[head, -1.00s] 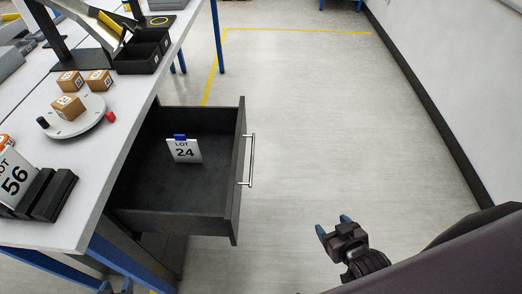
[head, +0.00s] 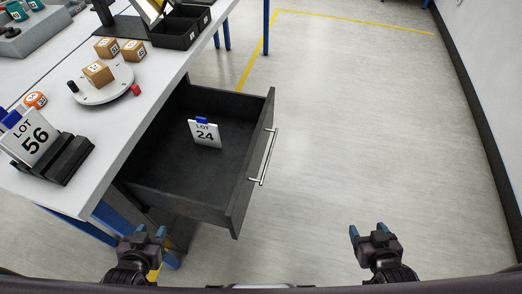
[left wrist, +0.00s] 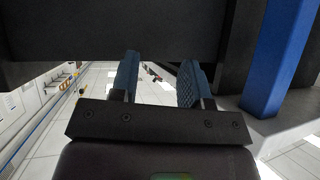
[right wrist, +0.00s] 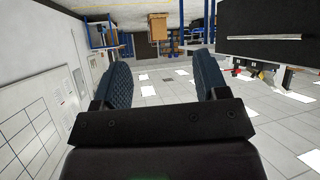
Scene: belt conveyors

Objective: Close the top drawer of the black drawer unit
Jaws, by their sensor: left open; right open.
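The top drawer (head: 185,188) of the black drawer unit is pulled out from under the white table in the head view. Its front panel carries a silver bar handle (head: 264,157). A white LOT 24 card with a blue clip (head: 206,133) stands inside it. My left gripper (head: 150,233) is open and empty, in front of the drawer's near side by the table leg. In the left wrist view a dark panel lies beyond its fingers (left wrist: 155,80). My right gripper (head: 367,232) is open and empty over the floor, right of the drawer and apart from it.
The white table (head: 130,125) holds a round turntable (head: 103,94) with boxes, a LOT 56 card (head: 35,138) in a black holder, and black bins (head: 178,30). Blue table legs stand below. The floor (head: 340,120) right of the drawer is clear up to the wall.

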